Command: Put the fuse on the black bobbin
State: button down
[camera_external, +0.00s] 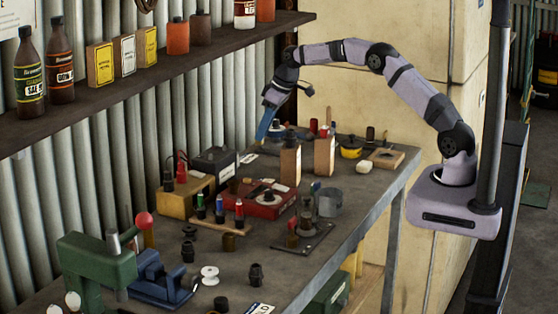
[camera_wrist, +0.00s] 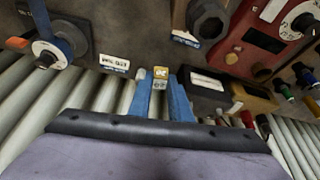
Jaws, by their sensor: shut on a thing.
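My gripper (camera_external: 263,138) is at the far end of the bench by the corrugated wall, its blue fingers pointing down. In the wrist view its fingers (camera_wrist: 160,88) are a little apart, with a small yellow and grey piece (camera_wrist: 160,77) between the tips. I take this piece to be the fuse; its shape is too small to make out. Several small dark parts stand at the near end of the bench, well away from my gripper. One dark spool-like part (camera_external: 188,251) there may be the black bobbin, but I cannot tell surely.
A white bobbin (camera_external: 209,275) and a dark fitting (camera_external: 255,275) stand near the blue vise (camera_external: 158,279) and green press (camera_external: 92,262). A red box (camera_external: 262,203), wooden blocks and a yellow box (camera_external: 183,197) crowd the middle. A shelf (camera_external: 160,75) overhangs the wall side.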

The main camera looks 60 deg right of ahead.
jog(key=w+a+r+n+p, duration=0.1)
jog(key=w+a, duration=0.2)
jog(key=a, duration=1.1)
notch_tip(320, 180, up, 2)
jog(key=n+y+p, duration=0.1)
jog(key=n+p, duration=0.1)
send_over(187, 227)
jog(key=s, duration=0.2)
jog(key=shift+d+f+p, duration=0.2)
jog(key=shift+f, duration=2.3)
jog(key=shift+d+f+p, duration=0.15)
jog(key=shift+f+p, duration=0.05)
jog(key=shift+f, duration=2.3)
jog(key=shift+f, duration=0.15)
jog(key=c, duration=1.6)
grip_release()
jog(key=shift+c, duration=0.2)
